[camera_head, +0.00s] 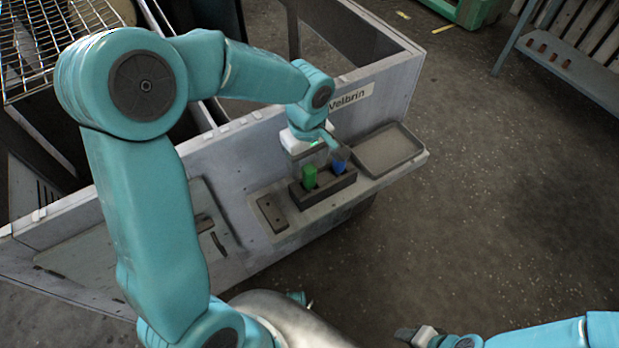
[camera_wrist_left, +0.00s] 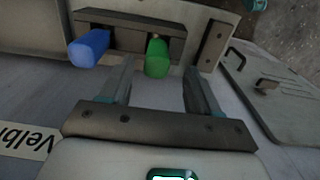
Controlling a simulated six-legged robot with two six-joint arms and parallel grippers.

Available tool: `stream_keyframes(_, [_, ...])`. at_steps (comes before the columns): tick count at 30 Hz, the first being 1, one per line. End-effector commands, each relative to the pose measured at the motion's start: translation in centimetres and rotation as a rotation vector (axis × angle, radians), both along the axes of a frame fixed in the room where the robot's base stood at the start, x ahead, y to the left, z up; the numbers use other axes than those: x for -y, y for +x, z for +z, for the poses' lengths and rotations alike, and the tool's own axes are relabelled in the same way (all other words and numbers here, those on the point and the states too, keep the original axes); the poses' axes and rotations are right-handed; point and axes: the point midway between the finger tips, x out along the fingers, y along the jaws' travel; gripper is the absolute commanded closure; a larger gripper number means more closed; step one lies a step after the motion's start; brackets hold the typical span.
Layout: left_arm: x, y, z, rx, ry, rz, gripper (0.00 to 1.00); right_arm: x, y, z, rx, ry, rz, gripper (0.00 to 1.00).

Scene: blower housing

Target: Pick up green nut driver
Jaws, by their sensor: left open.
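The green nut driver (camera_head: 309,176) stands in a dark holder (camera_head: 322,194) on the housing's ledge, and its green handle also shows in the left wrist view (camera_wrist_left: 157,58). A blue-handled tool (camera_head: 338,167) stands in the same holder beside it; it shows left of the green handle in the wrist view (camera_wrist_left: 89,48). My left gripper (camera_wrist_left: 160,85) is open and empty, with the green handle ahead, between the lines of its two fingers and nearer the left one. My right gripper (camera_head: 418,334) is low at the bottom of the head view, away from the holder; its jaws are unclear.
A shallow grey tray (camera_head: 388,150) sits right of the holder. A small flat dark plate (camera_head: 272,213) lies left of it. The housing wall with the Velbrin label (camera_head: 351,97) rises behind. A wire rack (camera_head: 40,40) stands at upper left. Open floor lies to the right.

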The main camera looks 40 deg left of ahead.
Motion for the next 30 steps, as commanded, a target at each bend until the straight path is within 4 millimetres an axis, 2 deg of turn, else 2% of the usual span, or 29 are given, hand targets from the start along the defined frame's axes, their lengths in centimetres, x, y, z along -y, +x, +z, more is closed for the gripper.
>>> stream_keyframes(4, [0.0, 0.0, -1.2, 0.000, 0.000, 0.000, 0.38, 0.0, 0.0, -0.3, 0.000, 0.000, 0.000, 0.57])
stream_keyframes(12, [0.0, 0.5, -5.3, -0.001, -0.001, 0.002, 0.38, 0.0, 0.0, -1.2, 0.000, 0.000, 0.000, 0.57])
stream_keyframes(21, [0.1, 0.7, -5.7, 0.001, 0.000, 0.002, 0.38, 0.0, 0.0, -1.2, 0.000, 0.000, 0.000, 0.57])
stream_keyframes(27, [0.1, 0.7, -5.7, 0.001, 0.000, 0.002, 1.00, 0.0, 0.0, -1.2, 0.000, 0.000, 0.000, 0.57])
stream_keyframes(30, [0.1, 0.7, -5.6, 0.002, -0.001, 0.002, 1.00, 0.0, 0.0, -1.2, 0.000, 0.000, 0.000, 0.57])
